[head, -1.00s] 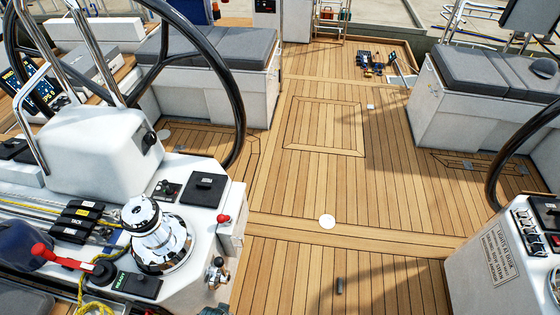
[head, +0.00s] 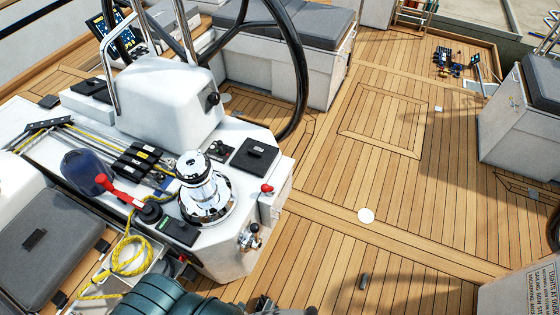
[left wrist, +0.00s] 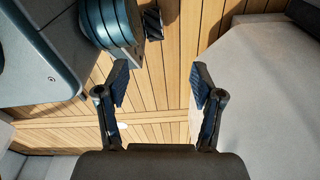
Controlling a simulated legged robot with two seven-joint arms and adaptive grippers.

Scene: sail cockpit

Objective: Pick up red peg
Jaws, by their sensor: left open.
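A small red knob (head: 267,187), the likeliest match for the red peg, sticks up at the right edge of the white console (head: 232,140) in the head view. A larger red handle (head: 120,190) lies left of the chrome winch. I cannot tell for certain which one is the peg. My left gripper (left wrist: 158,82) is open and empty in the left wrist view, with wooden deck behind its fingers. No red thing shows in that view. My right gripper is not in view.
The chrome winch (head: 205,192) stands left of the red knob, and a chrome fitting (head: 250,237) projects below it. The dark steering wheel (head: 303,75) rises behind. The teak deck (head: 385,200) right of the console is mostly clear.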

